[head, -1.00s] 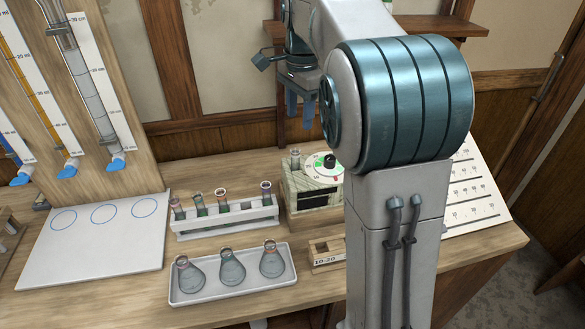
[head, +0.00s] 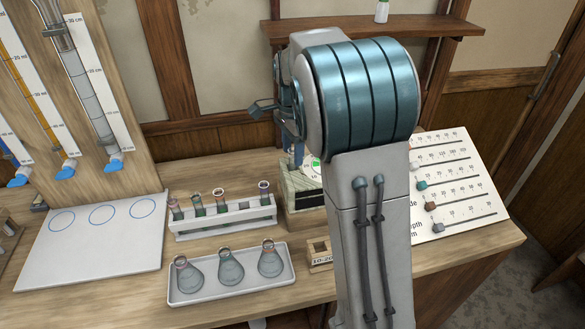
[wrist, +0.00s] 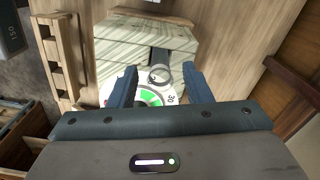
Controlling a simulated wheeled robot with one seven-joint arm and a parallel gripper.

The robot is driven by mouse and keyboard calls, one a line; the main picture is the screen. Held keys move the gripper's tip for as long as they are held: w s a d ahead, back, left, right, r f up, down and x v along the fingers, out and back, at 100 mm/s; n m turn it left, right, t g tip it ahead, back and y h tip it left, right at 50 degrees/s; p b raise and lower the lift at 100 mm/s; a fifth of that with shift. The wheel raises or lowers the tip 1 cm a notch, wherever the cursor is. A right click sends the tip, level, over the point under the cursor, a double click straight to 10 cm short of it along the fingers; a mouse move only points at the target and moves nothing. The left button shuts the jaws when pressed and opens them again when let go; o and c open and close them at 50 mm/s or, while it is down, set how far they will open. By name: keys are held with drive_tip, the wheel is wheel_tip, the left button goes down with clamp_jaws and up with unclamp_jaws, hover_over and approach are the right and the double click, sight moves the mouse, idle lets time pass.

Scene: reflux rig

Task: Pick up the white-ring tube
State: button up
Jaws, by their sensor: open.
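In the wrist view a round pale ring, which looks like the white-ring tube's mouth (wrist: 159,75), lies between my fingertips over the pale wooden block (wrist: 120,45). My gripper (wrist: 160,70) is open, one finger on each side of it with visible gaps. In the head view my gripper (head: 297,156) is mostly hidden behind my arm, with a blue finger showing over the block (head: 300,190). The tube itself is hidden there. How deep it sits cannot be told.
A white rack (head: 225,223) with several stoppered or ringed tubes stands left of the block. A white tray (head: 210,294) holds three flasks in front. A white board (head: 95,262) with circles lies at left. The green-and-white dial (wrist: 147,97) is close beside the gripper.

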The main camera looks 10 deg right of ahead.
drive_tip(key=shift+f, duration=1.3)
clamp_jaws()
drive_tip(key=shift+r, duration=0.1)
wheel_tip(320, 180, up, 10)
drive_tip(key=shift+f, duration=0.1)
drive_tip(key=shift+a, duration=0.15)
